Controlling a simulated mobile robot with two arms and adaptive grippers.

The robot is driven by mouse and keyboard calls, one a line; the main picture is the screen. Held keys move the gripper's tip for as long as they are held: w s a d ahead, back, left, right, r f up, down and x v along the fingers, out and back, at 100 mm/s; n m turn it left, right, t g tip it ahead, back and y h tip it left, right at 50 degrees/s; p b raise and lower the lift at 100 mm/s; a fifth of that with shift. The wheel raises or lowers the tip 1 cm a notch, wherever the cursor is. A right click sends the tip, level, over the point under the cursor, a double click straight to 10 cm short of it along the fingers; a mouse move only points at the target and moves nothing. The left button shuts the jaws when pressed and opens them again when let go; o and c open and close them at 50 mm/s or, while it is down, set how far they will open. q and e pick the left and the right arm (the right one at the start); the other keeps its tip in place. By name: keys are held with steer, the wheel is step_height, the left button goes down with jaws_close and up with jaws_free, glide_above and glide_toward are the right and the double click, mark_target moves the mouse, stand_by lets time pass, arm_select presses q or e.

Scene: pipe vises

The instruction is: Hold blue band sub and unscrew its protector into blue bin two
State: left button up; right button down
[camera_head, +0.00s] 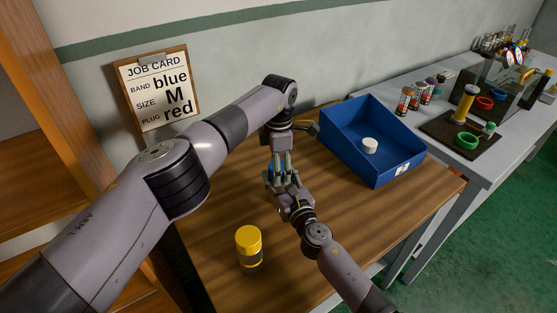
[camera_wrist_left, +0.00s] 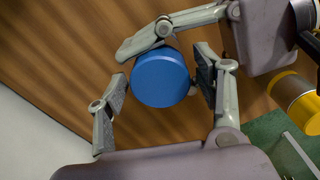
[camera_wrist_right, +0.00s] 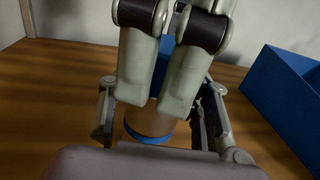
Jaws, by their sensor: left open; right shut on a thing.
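The blue band sub stands between my two grippers. In the right wrist view its tan-grey body (camera_wrist_right: 152,122) and blue band (camera_wrist_right: 147,138) show below my left fingers. Its blue protector (camera_wrist_left: 160,78) is on top, and fills the gap between my left fingers in the left wrist view. My left gripper (camera_head: 279,168) points down from above, open, with a finger on each side of the protector. My right gripper (camera_wrist_right: 155,118) comes in from the side and is shut on the sub's body. The blue bin (camera_head: 345,140) stands right of the grippers and holds a white round cap (camera_head: 370,145).
A yellow-capped sub (camera_head: 249,246) stands on the wooden table near its front. A job card (camera_head: 157,88) on the wall reads blue, M, red. A grey bench (camera_head: 400,85) at the right holds several small bottles and a dark rack (camera_head: 455,135) with coloured rings.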

arm_select(q)
steer(key=shift+c, duration=0.4)
steer(key=c, duration=1.1)
steer(key=shift+n, duration=1.8)
steer(key=shift+c, duration=0.2)
steer(key=o, duration=1.3)
